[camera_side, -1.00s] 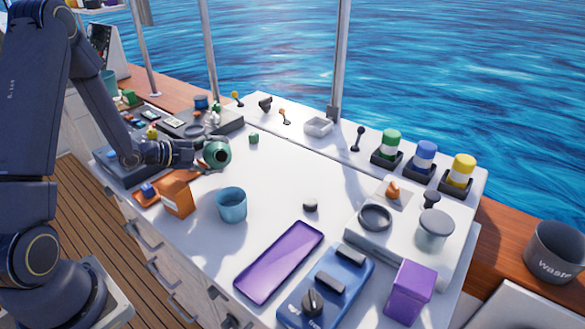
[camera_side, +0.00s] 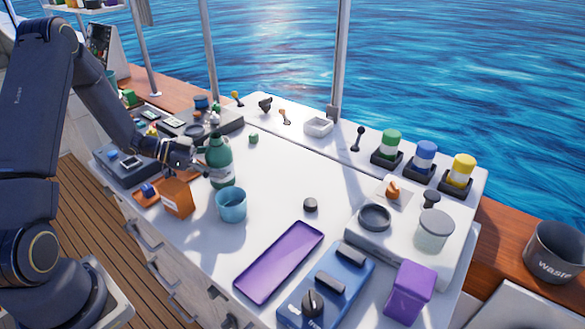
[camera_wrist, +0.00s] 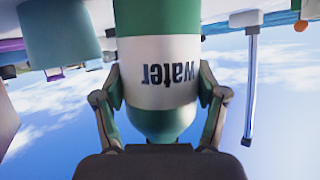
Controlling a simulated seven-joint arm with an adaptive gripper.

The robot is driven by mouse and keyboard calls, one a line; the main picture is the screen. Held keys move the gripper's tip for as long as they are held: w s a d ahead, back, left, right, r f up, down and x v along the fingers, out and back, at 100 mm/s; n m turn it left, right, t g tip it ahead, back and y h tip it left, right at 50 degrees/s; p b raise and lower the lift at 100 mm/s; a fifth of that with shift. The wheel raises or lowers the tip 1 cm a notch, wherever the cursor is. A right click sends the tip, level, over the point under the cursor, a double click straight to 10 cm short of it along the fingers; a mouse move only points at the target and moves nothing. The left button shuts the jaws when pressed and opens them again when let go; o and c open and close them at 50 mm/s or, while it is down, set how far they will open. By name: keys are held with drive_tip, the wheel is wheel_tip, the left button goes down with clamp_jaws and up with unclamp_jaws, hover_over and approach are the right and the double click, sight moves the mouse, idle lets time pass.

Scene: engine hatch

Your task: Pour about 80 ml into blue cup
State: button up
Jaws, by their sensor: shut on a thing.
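A green bottle (camera_side: 219,158) with a white label stands upright in my gripper (camera_side: 203,165), behind and slightly left of the blue cup (camera_side: 231,206). In the wrist view, which is upside down, the bottle's label (camera_wrist: 158,75) reads "water", and my gripper's fingers (camera_wrist: 160,90) close on it from both sides. The blue cup is upright on the white worktop, and I cannot tell how much liquid is in it. It also shows at the top left of the wrist view (camera_wrist: 60,35). I cannot tell whether the bottle's base touches the worktop.
An orange box (camera_side: 178,198) stands left of the cup. A purple tray (camera_side: 280,262), a blue device (camera_side: 326,287) and a purple box (camera_side: 408,291) lie toward the front right. A dark puck (camera_side: 310,205) sits mid-worktop. The worktop behind the cup is mostly clear.

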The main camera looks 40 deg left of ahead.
drive_tip(key=shift+f+n+h, duration=0.1)
drive_tip(key=shift+n+h, duration=0.2)
drive_tip(key=shift+n, duration=0.1)
idle(2.6)
